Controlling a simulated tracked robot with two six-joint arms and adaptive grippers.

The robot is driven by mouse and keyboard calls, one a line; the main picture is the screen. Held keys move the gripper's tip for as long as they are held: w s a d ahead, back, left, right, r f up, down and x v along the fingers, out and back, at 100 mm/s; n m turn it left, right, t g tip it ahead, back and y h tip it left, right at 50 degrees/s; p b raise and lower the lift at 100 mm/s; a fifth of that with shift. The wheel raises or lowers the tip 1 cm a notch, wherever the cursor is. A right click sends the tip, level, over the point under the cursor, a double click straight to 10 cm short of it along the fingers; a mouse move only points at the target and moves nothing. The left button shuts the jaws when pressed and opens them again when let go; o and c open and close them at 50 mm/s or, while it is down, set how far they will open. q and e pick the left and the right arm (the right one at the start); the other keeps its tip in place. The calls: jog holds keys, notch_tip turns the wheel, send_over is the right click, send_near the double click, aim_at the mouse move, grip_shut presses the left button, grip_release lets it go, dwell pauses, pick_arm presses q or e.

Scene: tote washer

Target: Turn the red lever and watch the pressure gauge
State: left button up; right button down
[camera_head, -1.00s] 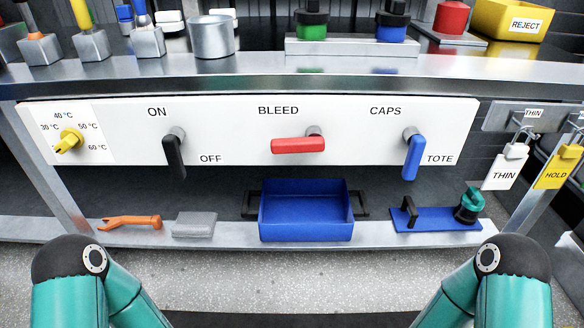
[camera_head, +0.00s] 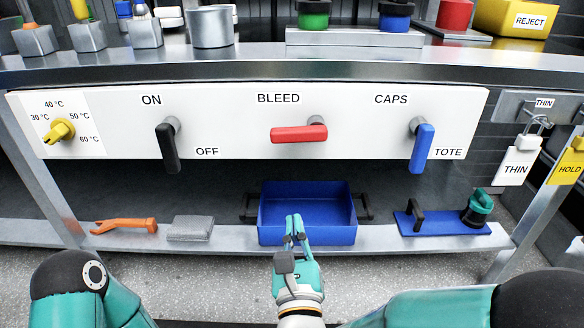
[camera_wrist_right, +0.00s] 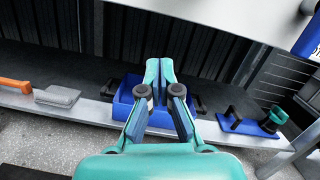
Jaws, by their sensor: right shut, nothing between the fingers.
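The red lever (camera_head: 299,134) lies horizontally under the BLEED label on the white panel in the head view, its pivot at its right end. My right gripper (camera_head: 295,218) is shut and empty, below the red lever and apart from it, in front of the blue bin. In the right wrist view its fingers (camera_wrist_right: 159,75) point toward the blue bin (camera_wrist_right: 124,97). My left gripper is out of view; only part of my left arm shows at the lower left. I see no pressure gauge in these frames.
A black lever (camera_head: 168,148) and a blue lever (camera_head: 422,148) flank the red one, with a yellow knob (camera_head: 59,132) at far left. The lower shelf holds an orange wrench (camera_head: 124,225), a grey block (camera_head: 190,228), the blue bin (camera_head: 307,238) and a blue board (camera_head: 440,225).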

aim_at(290, 142)
jog(key=w+r+m+t+b, duration=0.1)
jog(key=w+r+m, duration=0.1)
jog(key=w+r, duration=0.6)
jog(key=shift+w+a+r+m+h, duration=0.15)
jog(key=shift+a+r+m+h, duration=0.2)
jog(key=shift+r, duration=0.35)
jog(key=shift+a+r, duration=0.1)
jog(key=shift+r, duration=0.65)
